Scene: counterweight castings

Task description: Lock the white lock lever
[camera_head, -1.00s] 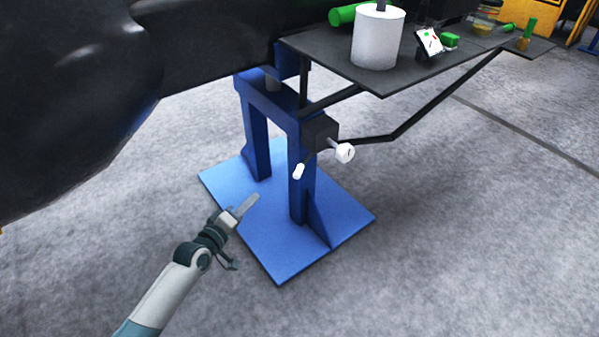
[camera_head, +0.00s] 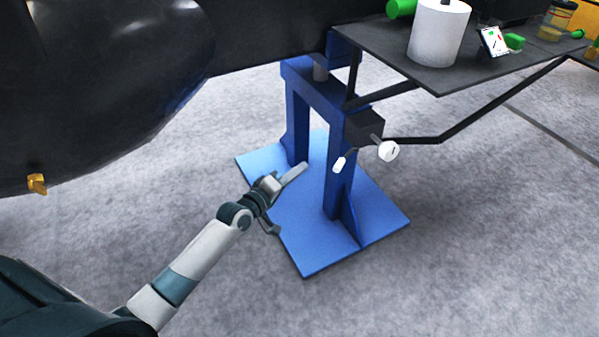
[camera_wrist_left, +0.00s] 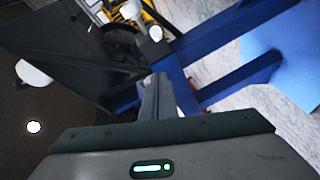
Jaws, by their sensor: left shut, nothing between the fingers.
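The white lock lever (camera_head: 340,164) is a short white grip that hangs down on a thin rod from a dark box on the blue stand. A round white knob (camera_head: 388,151) sits just to its right on another rod. My left gripper (camera_head: 302,169) is shut and empty, left of the lever and apart from it in the head view. In the left wrist view the shut fingers (camera_wrist_left: 158,95) point toward the blue stand. A white tip (camera_wrist_left: 155,33) shows beyond them; I cannot tell whether it is the lever or the knob. My right gripper is out of view.
The blue stand (camera_head: 335,190) has a wide base plate (camera_head: 305,255) on the floor. A dark shelf (camera_head: 480,68) with a white cylinder (camera_head: 438,35) juts out above right. A large black casting (camera_head: 100,80) hangs at upper left. The grey floor in front is clear.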

